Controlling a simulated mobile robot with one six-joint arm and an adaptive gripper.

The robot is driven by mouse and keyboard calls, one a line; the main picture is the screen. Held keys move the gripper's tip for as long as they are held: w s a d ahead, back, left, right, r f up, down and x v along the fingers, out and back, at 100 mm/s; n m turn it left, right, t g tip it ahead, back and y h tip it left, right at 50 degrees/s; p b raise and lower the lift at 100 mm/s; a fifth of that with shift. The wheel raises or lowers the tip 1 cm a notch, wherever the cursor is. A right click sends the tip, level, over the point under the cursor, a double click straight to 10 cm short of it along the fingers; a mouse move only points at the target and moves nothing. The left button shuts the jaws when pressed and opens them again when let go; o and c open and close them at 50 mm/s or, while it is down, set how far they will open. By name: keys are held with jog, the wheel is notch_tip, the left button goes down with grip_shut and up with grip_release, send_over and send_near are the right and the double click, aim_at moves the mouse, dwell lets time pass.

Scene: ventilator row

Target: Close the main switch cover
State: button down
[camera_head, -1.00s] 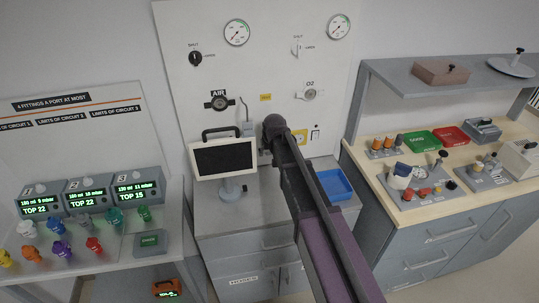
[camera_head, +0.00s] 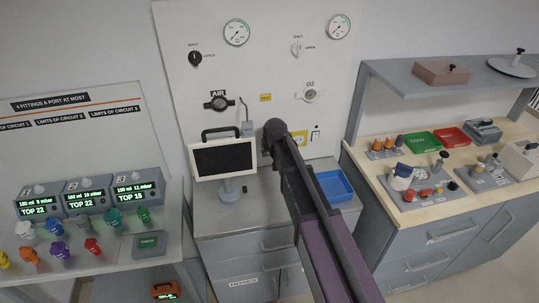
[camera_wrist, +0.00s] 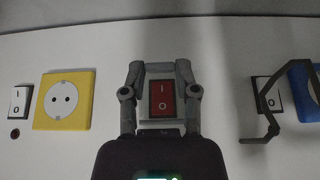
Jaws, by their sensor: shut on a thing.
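In the wrist view the main switch is a red rocker marked I and O (camera_wrist: 161,98), set in a grey surround (camera_wrist: 147,102) on the pale wall panel. My gripper (camera_wrist: 160,72) straddles it, with one finger on each side, and is shut on the grey surround. I cannot tell whether this grey piece is the cover or the switch's fixed housing. A dark bar lies below the rocker, between the fingers. In the head view my gripper reaches the panel's lower part, and my arm hides the switch.
In the wrist view a yellow socket (camera_wrist: 64,100) and a small white switch (camera_wrist: 19,101) lie left. A dark bent bar (camera_wrist: 273,123) sticks out by another switch at right, near a blue socket. In the head view a monitor (camera_head: 224,160) stands left of my arm, a blue tray (camera_head: 336,186) right.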

jog(key=shift+w+a+f+t+y+b, duration=0.1)
jog(key=shift+w+f+t+y+b, duration=0.1)
jog(key=shift+f+t+b, duration=0.4)
jog(key=shift+w+f+t+y+b, duration=0.2)
jog(key=shift+t+b, duration=0.5)
jog(key=shift+b, duration=0.4)
jog(key=shift+w+r+t+b, duration=0.1)
jog(key=shift+r+t+b, duration=0.05)
jog(key=shift+t+b, duration=0.25)
jog(key=shift+c, duration=1.8)
grip_release()
jog(key=shift+w+a, duration=0.1)
jog(key=shift+r+p, duration=0.25)
jog(key=shift+p, duration=0.3)
